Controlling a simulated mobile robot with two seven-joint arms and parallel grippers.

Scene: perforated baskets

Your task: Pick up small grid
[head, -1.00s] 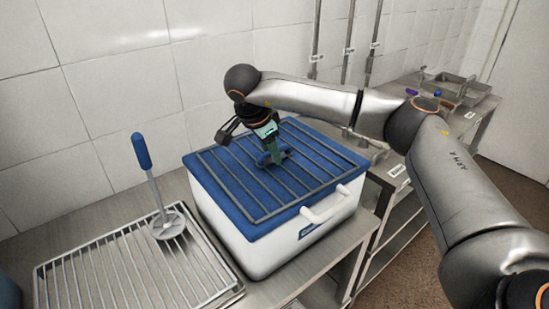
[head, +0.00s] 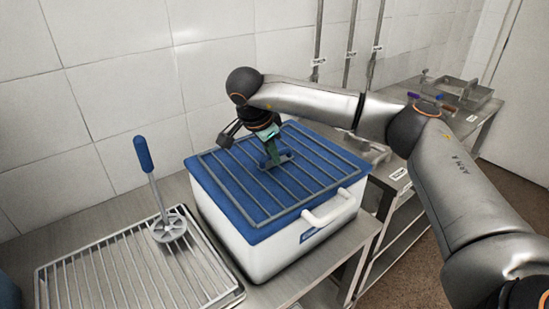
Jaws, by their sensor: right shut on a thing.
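A small grey grid (head: 238,189) of parallel bars lies flat over the blue lid of a white cooler box. My right gripper (head: 277,160) points down at the grid's middle and is shut on its bars. The gripper and wrist hide part of the far side of the grid. I cannot tell whether the grid is clear of the lid. My left gripper is not in view.
The cooler box (head: 290,248) with a white side handle stands on a steel counter. A larger wire rack (head: 110,275) lies at left, with a blue-handled masher (head: 153,185) standing on it. A tiled wall is close behind. Another steel table (head: 462,125) stands at right.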

